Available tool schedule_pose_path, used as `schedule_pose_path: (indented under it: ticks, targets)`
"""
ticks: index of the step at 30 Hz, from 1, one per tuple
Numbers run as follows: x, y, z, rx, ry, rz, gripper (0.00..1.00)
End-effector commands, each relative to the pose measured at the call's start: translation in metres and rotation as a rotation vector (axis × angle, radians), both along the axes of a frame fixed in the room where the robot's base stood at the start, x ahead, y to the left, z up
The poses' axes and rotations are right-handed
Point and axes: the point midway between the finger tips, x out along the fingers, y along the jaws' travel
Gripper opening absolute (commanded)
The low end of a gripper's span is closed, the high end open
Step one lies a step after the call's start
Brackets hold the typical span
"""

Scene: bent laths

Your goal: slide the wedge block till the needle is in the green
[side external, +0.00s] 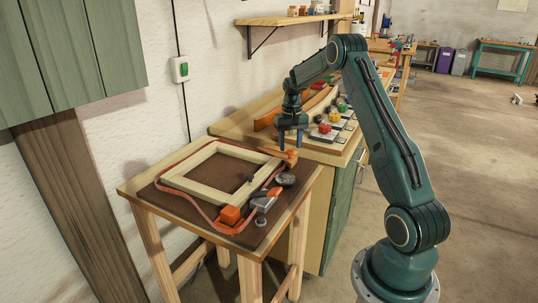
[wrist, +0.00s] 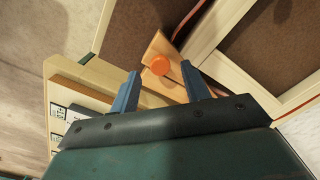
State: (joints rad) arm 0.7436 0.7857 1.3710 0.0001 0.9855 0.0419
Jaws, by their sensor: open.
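A tan wooden piece with an orange knob, which looks like the wedge block (side external: 291,155), sits at the far right corner of the pale wooden frame (side external: 195,190). In the wrist view its orange knob (wrist: 159,65) shows beyond and between my fingertips. My gripper (side external: 290,146) is open with its fingers pointing down over this piece; the wrist view shows both blue fingers (wrist: 160,82) apart. I cannot tell whether they touch the wood. A round dark piece (side external: 286,179), perhaps the gauge, lies right of the frame. No needle or green zone can be made out.
An orange strap (side external: 186,212) runs around the frame on a brown mat (side external: 160,199). An orange block (side external: 230,215) and an orange-and-grey clamp (side external: 266,199) lie at the near side. A bench behind holds coloured knobs (side external: 325,128) and a curved lath (side external: 307,107).

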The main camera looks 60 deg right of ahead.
Motion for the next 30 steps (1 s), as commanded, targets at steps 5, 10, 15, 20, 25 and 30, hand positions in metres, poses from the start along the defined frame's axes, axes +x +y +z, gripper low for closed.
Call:
schedule_pose_path:
  ticks: [5,10,15,20,25,30]
  targets:
    - [0.001,-0.001,0.028,-0.004,-0.004,0.0,0.47]
    - [0.0,-0.001,0.058,-0.004,-0.004,-0.001,0.47]
    - [0.0,-0.001,0.085,-0.004,-0.004,-0.001,0.47]
    - [0.0,-0.001,0.105,-0.004,-0.004,-0.001,0.47]
    - [0.0,0.0,0.116,-0.001,-0.001,-0.001,0.47]
    - [0.0,0.0,0.118,-0.001,-0.001,-0.001,0.47]
